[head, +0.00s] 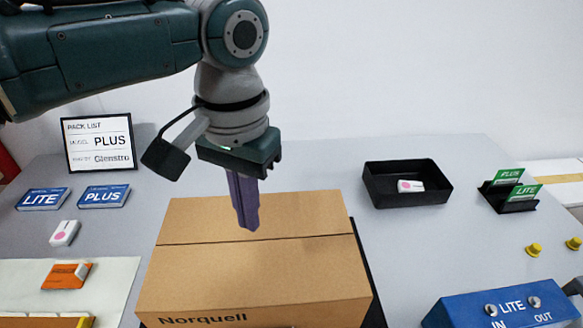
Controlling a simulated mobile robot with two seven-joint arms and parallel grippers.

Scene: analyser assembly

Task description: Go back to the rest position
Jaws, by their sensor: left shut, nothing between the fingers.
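My left gripper (247,222) hangs straight down from the arm that comes in from the left. Its purple fingers are together with nothing between them. The fingertips show in front of the closed cardboard box (255,265) marked Norquell, over its top; I cannot tell the exact gap. My right gripper is not in the head view.
A black tray (375,189) holds a white and pink piece (410,186). A black holder (497,196) carries green cards. A blue LITE unit (460,312) stands front right, near yellow knobs (534,250). Blue LITE and PLUS boxes (104,196) and a pack list sign (99,143) stand left.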

